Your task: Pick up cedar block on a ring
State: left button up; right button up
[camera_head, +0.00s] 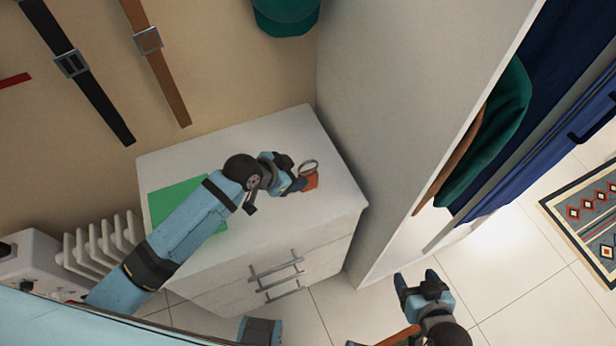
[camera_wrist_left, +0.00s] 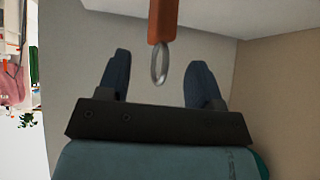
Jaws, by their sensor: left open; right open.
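The cedar block (camera_head: 310,181) is small and orange-brown with a metal ring (camera_head: 309,166), near the right part of the white cabinet top. My left gripper (camera_head: 294,175) is open right beside it, on its left. In the left wrist view the block (camera_wrist_left: 163,20) comes in from the top edge, and its ring (camera_wrist_left: 160,63) appears between the two spread fingers (camera_wrist_left: 158,66), with gaps on both sides. No finger is closed on it. My right gripper (camera_head: 417,282) is open and empty, low in the head view over the floor.
The white cabinet (camera_head: 275,235) has drawers with bar handles and a green sheet (camera_head: 165,204) on top. A tall white panel (camera_head: 400,110) stands close to the right of the block. Belts and a green cap (camera_head: 286,14) are at the back; clothes hang at right.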

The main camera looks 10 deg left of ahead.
aim_at(302, 175)
pick_arm(q)
jog(key=x, duration=0.5)
jog(key=shift+a+p, duration=0.1)
jog(key=shift+p, duration=0.2)
jog(key=c, duration=1.1)
